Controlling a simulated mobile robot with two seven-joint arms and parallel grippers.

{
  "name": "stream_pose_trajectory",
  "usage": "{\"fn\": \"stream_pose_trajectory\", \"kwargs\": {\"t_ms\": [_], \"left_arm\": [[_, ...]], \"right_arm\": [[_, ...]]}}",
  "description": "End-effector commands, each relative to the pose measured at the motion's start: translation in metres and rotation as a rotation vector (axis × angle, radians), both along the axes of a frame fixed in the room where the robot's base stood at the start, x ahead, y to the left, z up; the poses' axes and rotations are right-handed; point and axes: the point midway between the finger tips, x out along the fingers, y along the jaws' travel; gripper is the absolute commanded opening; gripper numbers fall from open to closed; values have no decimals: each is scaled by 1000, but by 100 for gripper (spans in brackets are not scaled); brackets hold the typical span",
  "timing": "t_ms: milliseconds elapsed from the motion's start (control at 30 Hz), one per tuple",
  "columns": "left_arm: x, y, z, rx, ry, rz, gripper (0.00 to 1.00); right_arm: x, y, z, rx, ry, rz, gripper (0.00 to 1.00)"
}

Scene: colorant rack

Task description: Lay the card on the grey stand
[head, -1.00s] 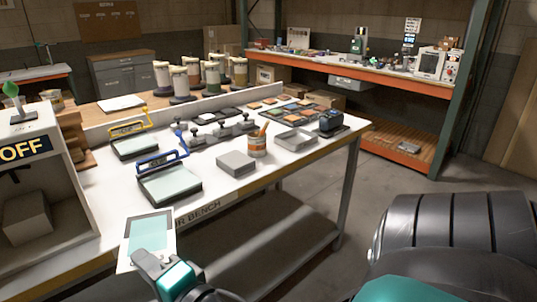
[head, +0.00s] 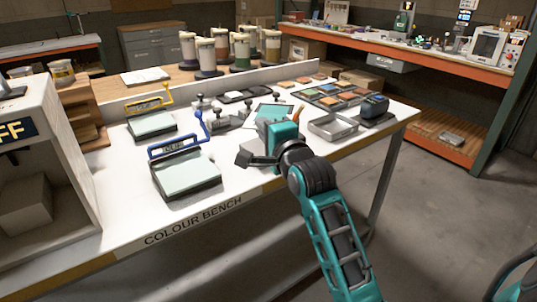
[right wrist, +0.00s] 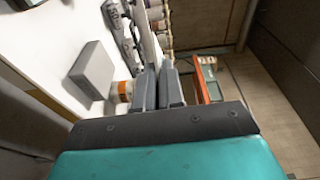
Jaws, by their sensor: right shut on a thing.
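The card (head: 272,111), teal with a pale border, shows in the head view just beyond my right gripper (head: 268,131), which is shut on it above the bench. The card cannot be made out in the right wrist view, where the two fingers (right wrist: 171,88) are close together. The grey stand, a low flat block (right wrist: 93,70), stands on the bench to the left of the fingers in the wrist view. In the head view the gripper hides most of it. The card is apart from the stand, held higher. My left gripper is out of view.
A grey open tray (head: 334,126) and a dark device (head: 374,106) are at the right. Two clamp-framed pads (head: 186,176) lie to the left. The front bench strip is clear.

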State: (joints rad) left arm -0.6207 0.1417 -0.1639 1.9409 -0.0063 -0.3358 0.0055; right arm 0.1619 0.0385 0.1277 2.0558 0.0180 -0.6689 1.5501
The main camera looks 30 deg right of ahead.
Motion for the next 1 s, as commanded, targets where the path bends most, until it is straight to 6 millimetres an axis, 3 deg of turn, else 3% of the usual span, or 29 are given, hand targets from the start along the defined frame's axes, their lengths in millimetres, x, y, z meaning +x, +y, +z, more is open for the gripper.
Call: {"fn": "stream_pose_trajectory", "kwargs": {"t_ms": [33, 200, 367, 467, 800, 1000], "left_arm": [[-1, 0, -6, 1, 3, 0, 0], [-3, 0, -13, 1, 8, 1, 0], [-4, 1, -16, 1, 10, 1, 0], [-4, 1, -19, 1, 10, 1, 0], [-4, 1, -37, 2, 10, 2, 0], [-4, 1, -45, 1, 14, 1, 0]], "right_arm": [[11, -8, 14, 6, -11, 4, 0], [30, -24, 48, 16, -19, 34, 0], [35, -29, 59, 20, -22, 55, 0], [36, -30, 46, 19, -18, 57, 0], [36, -30, -46, 17, -17, 57, 0], [35, -30, -84, 20, -21, 56, 0]]}}
